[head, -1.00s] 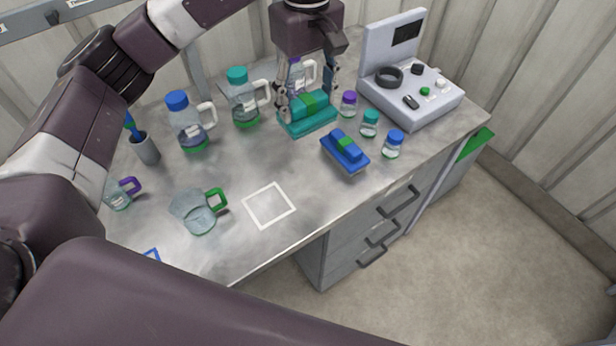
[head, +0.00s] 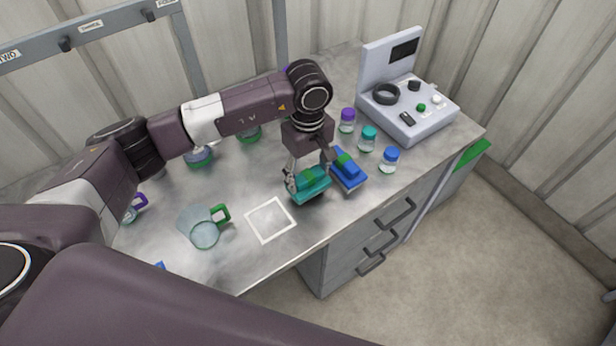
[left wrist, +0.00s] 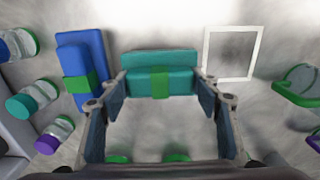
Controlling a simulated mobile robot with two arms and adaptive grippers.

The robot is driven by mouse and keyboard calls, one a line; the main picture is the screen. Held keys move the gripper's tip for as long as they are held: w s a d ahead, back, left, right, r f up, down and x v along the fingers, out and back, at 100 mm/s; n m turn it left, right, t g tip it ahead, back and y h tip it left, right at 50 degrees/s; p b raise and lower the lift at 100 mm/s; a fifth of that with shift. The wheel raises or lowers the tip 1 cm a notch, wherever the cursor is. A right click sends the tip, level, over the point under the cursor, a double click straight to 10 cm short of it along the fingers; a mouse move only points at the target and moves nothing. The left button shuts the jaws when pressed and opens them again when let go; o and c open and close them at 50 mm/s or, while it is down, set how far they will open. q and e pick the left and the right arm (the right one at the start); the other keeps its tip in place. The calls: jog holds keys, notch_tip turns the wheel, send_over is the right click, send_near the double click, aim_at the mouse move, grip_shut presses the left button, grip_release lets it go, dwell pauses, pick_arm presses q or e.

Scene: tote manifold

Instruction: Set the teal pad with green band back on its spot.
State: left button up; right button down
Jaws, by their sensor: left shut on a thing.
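The teal pad with green band (head: 309,187) is held by my left gripper (head: 306,172), which is shut on it. In the left wrist view the teal pad (left wrist: 160,75) lies between the two fingers of the gripper (left wrist: 160,100). In the head view it is just to the left of a blue pad with green band (head: 348,170), which also shows in the left wrist view (left wrist: 81,68). A white square outline (head: 270,221) is on the table to the lower left of the teal pad, and it is empty. Whether the pad touches the table is hard to tell. My right gripper is not in view.
A clear beaker with green handle (head: 204,228) stands left of the square. Small jars with purple (head: 347,120), teal (head: 367,138) and blue (head: 389,160) lids stand to the right, before a grey device (head: 408,108). My left arm hides several bottles behind it.

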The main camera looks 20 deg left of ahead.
pick_arm(q)
notch_tip(320, 180, down, 2)
jog(key=shift+f, duration=0.4)
jog(key=o, duration=1)
jog(key=shift+o, duration=0.2)
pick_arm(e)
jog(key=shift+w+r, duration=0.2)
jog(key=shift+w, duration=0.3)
